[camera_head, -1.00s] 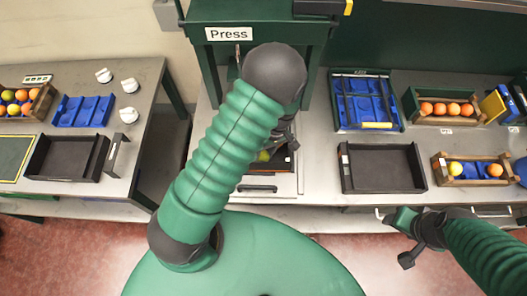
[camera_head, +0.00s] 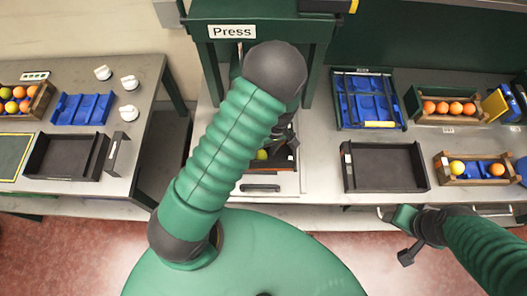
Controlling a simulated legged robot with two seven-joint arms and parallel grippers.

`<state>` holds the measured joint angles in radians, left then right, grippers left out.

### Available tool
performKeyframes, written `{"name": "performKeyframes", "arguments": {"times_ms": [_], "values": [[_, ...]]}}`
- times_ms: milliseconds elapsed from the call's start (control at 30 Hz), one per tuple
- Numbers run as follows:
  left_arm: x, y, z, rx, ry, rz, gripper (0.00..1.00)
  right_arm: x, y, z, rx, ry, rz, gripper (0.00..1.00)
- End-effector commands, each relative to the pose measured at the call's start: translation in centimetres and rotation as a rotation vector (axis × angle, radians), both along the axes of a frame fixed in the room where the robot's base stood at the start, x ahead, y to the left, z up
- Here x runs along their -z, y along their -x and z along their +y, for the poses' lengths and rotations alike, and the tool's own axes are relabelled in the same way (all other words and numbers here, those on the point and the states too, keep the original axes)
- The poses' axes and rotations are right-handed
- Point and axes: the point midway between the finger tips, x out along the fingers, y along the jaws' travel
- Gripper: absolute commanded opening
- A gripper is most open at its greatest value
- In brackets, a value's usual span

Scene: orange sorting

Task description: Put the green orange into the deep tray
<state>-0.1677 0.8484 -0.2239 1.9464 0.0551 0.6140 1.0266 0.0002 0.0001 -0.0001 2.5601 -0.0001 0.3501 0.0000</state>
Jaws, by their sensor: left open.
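The green orange (camera_head: 262,154) lies on a small dark tray (camera_head: 257,167) below the press, partly hidden by my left arm. My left gripper (camera_head: 290,143) is open just right of the orange and largely hidden behind my arm. I cannot tell whether it touches the orange. An empty black tray (camera_head: 386,188) stands on the right bench and another black tray (camera_head: 45,177) on the left table; which is the deep one is not clear. My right gripper (camera_head: 407,240) hangs in front of the right bench, away from the orange. Its jaw opening is unclear.
The press (camera_head: 210,62) stands over the middle bench. A crate (camera_head: 408,105) of oranges, a smaller crate (camera_head: 440,170) and a blue organizer (camera_head: 342,112) are on the right. The left table holds a blue tray (camera_head: 84,121) and white knob-like pieces (camera_head: 129,83).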

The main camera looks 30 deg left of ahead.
Motion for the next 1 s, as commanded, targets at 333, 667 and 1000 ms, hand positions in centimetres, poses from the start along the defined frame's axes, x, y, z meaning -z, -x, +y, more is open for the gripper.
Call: {"name": "performKeyframes", "arguments": {"times_ms": [333, 667, 1000], "values": [[-3.8, -0.1, 0.1, -0.001, -0.003, -0.003, 0.73, -3.3, 0.0, 0.0, 0.000, 0.000, 0.000, 0.54], [-7.0, -0.1, 0.0, -0.001, -0.003, -0.003, 0.73, -6.0, 0.0, 0.0, 0.000, 0.000, 0.000, 0.54], [-8.9, -0.1, 0.0, 0.000, -0.003, -0.001, 0.73, -7.6, 0.0, 0.0, 0.000, 0.000, 0.000, 0.54]]}}
